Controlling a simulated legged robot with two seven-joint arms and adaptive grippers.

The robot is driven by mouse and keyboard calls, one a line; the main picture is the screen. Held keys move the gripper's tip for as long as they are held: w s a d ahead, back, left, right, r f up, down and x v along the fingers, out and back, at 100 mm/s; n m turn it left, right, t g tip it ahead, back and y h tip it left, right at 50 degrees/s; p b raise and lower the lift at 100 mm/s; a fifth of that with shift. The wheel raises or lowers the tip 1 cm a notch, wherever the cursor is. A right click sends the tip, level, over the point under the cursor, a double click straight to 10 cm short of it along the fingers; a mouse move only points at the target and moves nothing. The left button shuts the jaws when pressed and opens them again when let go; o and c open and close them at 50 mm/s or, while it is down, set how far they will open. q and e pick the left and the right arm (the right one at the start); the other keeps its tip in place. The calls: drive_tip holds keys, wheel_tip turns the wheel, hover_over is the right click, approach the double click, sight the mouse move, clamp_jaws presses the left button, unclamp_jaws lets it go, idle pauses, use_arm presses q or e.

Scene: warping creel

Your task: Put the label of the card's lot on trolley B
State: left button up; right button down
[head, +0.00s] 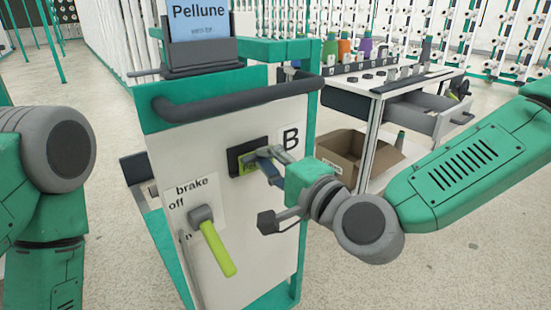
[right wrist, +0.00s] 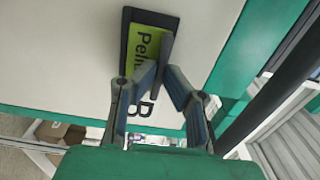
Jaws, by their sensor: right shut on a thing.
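Trolley B (head: 265,255) stands in front of me, with a large letter B on its white panel. A blue card (head: 199,22) reading "Pellune" stands in a dark holder on its top. A yellow-green label (head: 247,168) is at the dark label holder (head: 235,152) on the panel. In the right wrist view the label (right wrist: 146,52) shows "Pel" and lies inside the holder's frame (right wrist: 152,17). My right gripper (head: 264,158) is shut on the label at the holder; its fingers (right wrist: 161,72) hide part of the lettering. My left gripper is out of view.
A brake lever (head: 216,245) with a yellow-green handle sticks out below the label holder. A dark push bar (head: 235,97) crosses above it.

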drive_tip(key=shift+a, duration=0.5)
drive_tip(key=shift+w+a, duration=0.3)
drive_tip(key=shift+w, duration=0.15)
drive_tip(key=shift+d, duration=0.1)
drive_tip(key=shift+d, duration=0.15)
drive_tip(key=shift+w+d, duration=0.1)
drive_tip(key=shift+w, duration=0.05)
drive_tip(key=shift+w, duration=0.1)
